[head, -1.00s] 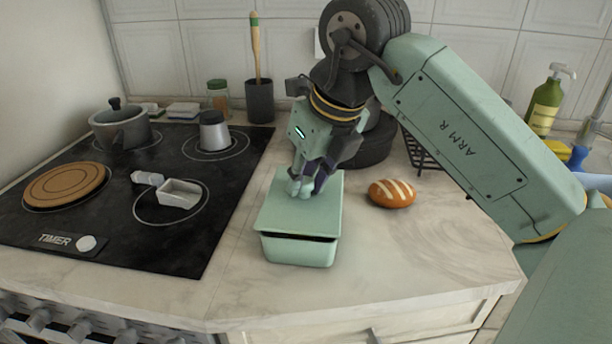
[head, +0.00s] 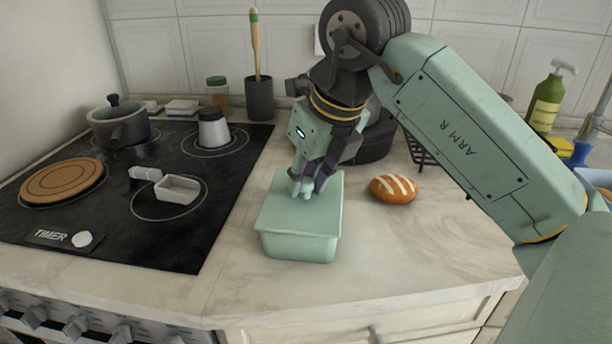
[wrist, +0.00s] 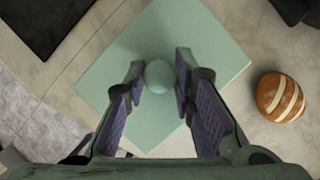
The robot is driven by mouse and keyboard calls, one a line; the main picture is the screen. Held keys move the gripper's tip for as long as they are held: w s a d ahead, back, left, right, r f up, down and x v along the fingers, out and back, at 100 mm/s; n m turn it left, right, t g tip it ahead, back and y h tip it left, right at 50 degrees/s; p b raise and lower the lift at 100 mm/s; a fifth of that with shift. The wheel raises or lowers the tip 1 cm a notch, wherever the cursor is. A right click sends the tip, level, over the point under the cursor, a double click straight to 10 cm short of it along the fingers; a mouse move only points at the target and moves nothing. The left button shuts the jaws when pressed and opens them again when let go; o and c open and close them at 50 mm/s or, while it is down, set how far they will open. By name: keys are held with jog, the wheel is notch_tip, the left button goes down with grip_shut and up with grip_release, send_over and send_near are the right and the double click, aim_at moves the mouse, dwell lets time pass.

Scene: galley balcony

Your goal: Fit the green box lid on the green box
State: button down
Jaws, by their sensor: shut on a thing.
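The green box (head: 298,248) stands on the counter to the right of the stove. The green box lid (head: 285,213) lies over the box's top, and no dark gap shows between them at the front. In the wrist view the lid (wrist: 195,40) fills the middle, with a round knob (wrist: 159,76) on it. My gripper (head: 303,190) is above the lid, pointing down, its fingers shut on the knob. In the wrist view my gripper (wrist: 160,80) has one finger on each side of the knob. The box body is hidden under the lid there.
A striped bread loaf (head: 393,189) lies on the counter just right of the box. The black stove (head: 130,225) is to the left, with a pot (head: 120,125) and a small tray (head: 178,188). The counter in front (head: 400,255) is clear.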

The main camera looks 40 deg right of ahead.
jog(key=c, duration=1.3)
grip_release()
jog(key=v, duration=1.2)
